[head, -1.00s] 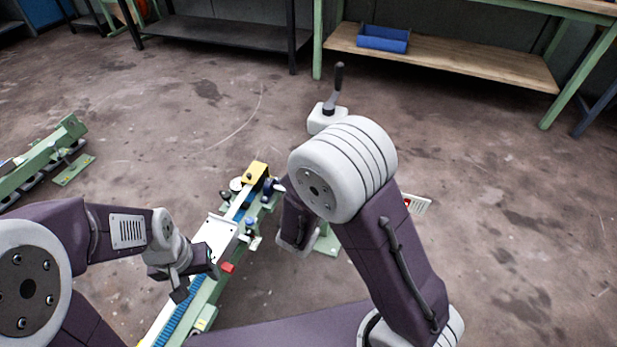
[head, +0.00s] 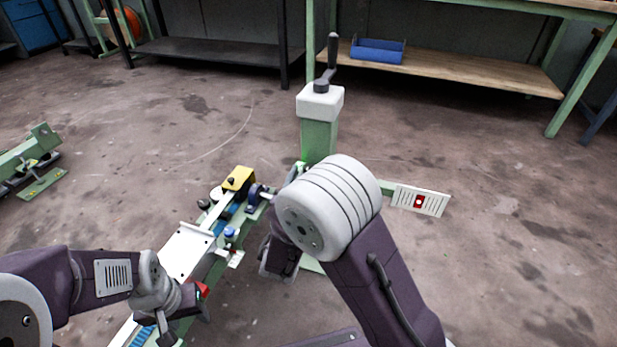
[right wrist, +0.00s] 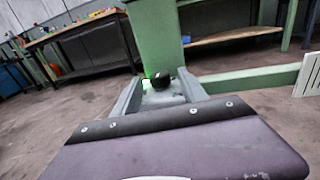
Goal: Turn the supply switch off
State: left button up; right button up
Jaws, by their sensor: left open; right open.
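A green post (head: 319,140) with a white cap and black crank handle stands ahead of my right arm. In the right wrist view, a black round knob (right wrist: 160,81) sits before the green post (right wrist: 153,35), with a bright green light beside it. My right gripper (right wrist: 161,92) is open, its jaws framing the knob in the picture; I cannot tell whether they touch it. In the head view this gripper is largely hidden by my arm. A white slotted panel (head: 402,196) with a red switch (head: 419,201) juts from the post's right. My left gripper (head: 165,330) is open over the rail machine.
The rail machine (head: 190,250) runs along the lower left, with a yellow block (head: 238,180) at its far end. A wooden bench shelf with a blue bin (head: 377,50) stands behind. Open floor lies to the right and between machine and benches.

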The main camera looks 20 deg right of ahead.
jog(key=shift+b+x, duration=0.4)
jog(key=shift+x, duration=0.75)
jog(key=shift+w+d, duration=0.1)
jog(key=shift+w, duration=0.05)
grip_shut()
pick_arm(q)
jog(key=shift+f, duration=0.7)
